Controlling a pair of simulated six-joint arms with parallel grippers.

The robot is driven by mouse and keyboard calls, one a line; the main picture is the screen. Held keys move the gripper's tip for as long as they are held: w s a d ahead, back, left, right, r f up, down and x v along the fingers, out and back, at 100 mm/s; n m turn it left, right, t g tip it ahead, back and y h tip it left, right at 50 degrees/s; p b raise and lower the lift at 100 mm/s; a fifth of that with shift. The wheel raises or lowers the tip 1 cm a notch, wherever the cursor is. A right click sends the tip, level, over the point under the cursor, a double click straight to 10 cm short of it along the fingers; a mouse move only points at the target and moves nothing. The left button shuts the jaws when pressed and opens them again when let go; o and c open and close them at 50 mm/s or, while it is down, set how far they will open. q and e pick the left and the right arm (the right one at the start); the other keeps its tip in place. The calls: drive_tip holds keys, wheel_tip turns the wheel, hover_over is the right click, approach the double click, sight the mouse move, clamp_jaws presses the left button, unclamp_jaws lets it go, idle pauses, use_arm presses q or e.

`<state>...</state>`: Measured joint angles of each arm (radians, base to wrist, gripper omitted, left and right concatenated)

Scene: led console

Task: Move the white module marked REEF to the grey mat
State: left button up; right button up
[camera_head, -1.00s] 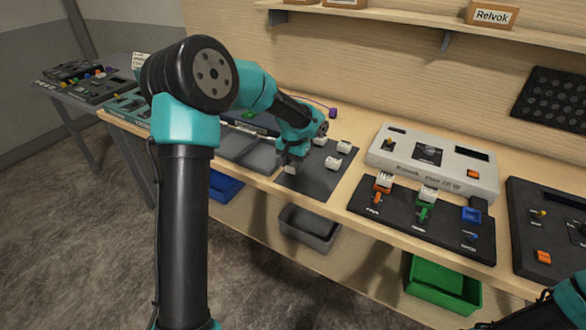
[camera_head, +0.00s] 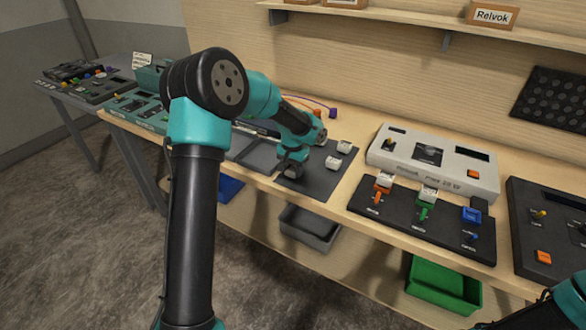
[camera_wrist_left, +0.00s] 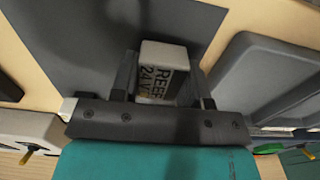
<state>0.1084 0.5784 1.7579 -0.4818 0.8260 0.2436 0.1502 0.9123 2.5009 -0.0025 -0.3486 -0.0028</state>
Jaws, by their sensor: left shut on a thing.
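The white module marked REEF (camera_wrist_left: 165,68) is between the fingers of my left gripper (camera_wrist_left: 162,88), which is shut on it. Its black lettering faces the wrist camera. In the head view my left gripper (camera_head: 292,171) is low over the near left part of the dark grey mat (camera_head: 322,186). The gripper mostly hides the held module there. The mat also shows behind the module in the wrist view (camera_wrist_left: 85,40). I cannot tell whether the module touches the mat. My right gripper is out of view.
Two white modules (camera_head: 344,147) (camera_head: 333,162) sit on the mat, right of my gripper. A grey tray (camera_head: 258,155) lies left of the mat. A black panel with switches (camera_head: 400,220) and a white console (camera_head: 405,170) stand to the right. A grey bin (camera_head: 310,228) is below the table edge.

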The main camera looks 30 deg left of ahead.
sight(293, 166)
use_arm(q)
drive_tip(key=shift+f, duration=0.1)
drive_tip(key=o, duration=0.9)
drive_tip(key=shift+o, duration=0.2)
wheel_tip(293, 166, up, 12)
idle(0.6)
